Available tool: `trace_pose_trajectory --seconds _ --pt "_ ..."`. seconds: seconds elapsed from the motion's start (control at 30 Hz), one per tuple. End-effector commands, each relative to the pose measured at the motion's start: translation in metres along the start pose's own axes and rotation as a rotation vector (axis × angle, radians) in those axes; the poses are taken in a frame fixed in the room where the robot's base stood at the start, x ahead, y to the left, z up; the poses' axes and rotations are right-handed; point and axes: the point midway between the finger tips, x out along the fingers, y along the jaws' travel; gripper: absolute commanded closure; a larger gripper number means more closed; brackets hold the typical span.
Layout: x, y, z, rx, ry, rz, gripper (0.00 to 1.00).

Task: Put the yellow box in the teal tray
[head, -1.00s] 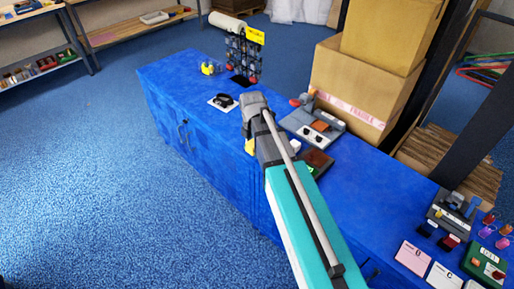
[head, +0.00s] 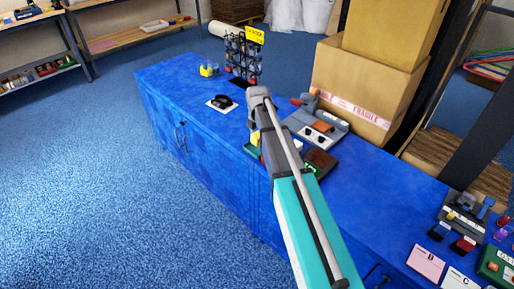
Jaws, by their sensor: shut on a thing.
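The yellow box (head: 254,138) shows as a small patch just left of my arm, over the counter's front edge. My gripper (head: 259,128) is mostly hidden behind my own arm and is shut on the yellow box. A green-teal edge (head: 253,151) shows just below the yellow patch; it looks like part of the teal tray, the rest being hidden by my arm. I cannot tell whether the box touches it.
The blue counter (head: 180,90) holds a black item on a white card (head: 221,102), a display rack (head: 243,57), a grey station (head: 318,127) and a brown-topped board (head: 321,162). Cartons (head: 362,92) stand behind. Pink and white cards (head: 426,262) lie at the right.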

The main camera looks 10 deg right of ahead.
Motion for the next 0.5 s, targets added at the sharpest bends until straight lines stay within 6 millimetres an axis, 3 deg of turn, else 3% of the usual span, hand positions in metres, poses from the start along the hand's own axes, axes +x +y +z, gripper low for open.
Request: trace_pose_trajectory --seconds 0.13,0.5 --pt "0.0142 0.0064 0.0081 0.000 0.000 0.000 0.94" --pt "0.0160 0.0082 0.0103 -0.001 0.000 0.000 0.94"
